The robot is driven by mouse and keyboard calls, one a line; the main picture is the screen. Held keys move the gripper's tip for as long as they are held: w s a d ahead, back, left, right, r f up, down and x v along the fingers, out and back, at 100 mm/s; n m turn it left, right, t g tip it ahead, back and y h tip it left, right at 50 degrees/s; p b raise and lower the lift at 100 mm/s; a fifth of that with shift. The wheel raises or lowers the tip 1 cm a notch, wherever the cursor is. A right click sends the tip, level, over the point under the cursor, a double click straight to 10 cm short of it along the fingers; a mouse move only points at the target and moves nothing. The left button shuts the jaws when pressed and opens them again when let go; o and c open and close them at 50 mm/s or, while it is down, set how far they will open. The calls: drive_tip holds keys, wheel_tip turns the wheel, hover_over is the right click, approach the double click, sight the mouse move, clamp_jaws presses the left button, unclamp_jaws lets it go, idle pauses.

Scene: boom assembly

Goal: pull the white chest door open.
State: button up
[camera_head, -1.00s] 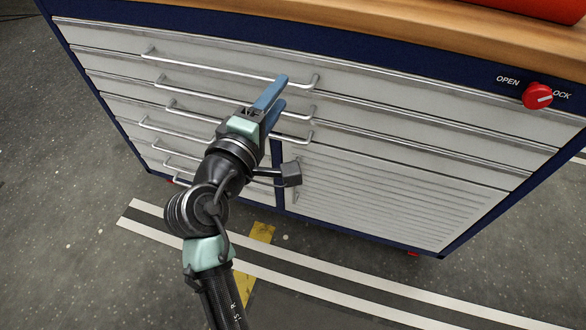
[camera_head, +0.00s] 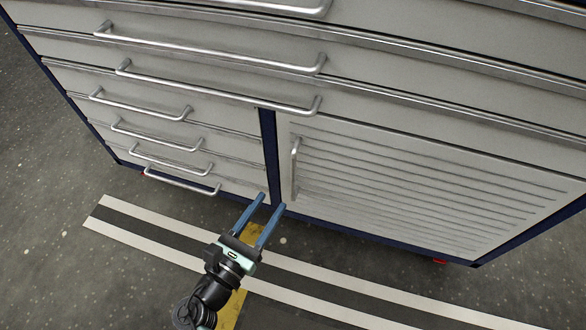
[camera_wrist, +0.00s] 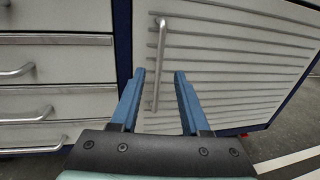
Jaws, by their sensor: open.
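The white chest door (camera_head: 420,185) is the ribbed panel at the lower right of the chest, and it is shut. Its vertical metal handle (camera_head: 295,168) is near the door's left edge. My gripper (camera_head: 271,200) is open and empty, with two blue fingers pointing toward the chest, below and left of the handle in the head view. In the wrist view the door (camera_wrist: 235,60) fills the upper right. There the handle (camera_wrist: 158,65) stands upright, its lower end showing between my open fingertips (camera_wrist: 160,73). I cannot tell how far the fingertips are from it.
Drawers with horizontal bar handles (camera_head: 210,50) stretch above the door, and smaller drawers (camera_head: 150,130) stand to its left. A dark blue post (camera_head: 268,150) divides them. The floor in front has white stripes (camera_head: 340,290) and a yellow strip, and looks clear.

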sight(292, 171)
drive_tip(key=b+x, duration=0.3)
drive_tip(key=x, duration=0.6)
drive_tip(key=shift+w+d+f, duration=0.15)
drive_tip(key=shift+w+d, duration=0.05)
drive_tip(key=shift+w, duration=0.05)
drive_tip(key=shift+w+d+b, duration=0.3)
drive_tip(key=shift+w+b, duration=0.1)
drive_tip(key=shift+w, duration=0.2)
clamp_jaws()
idle(0.4)
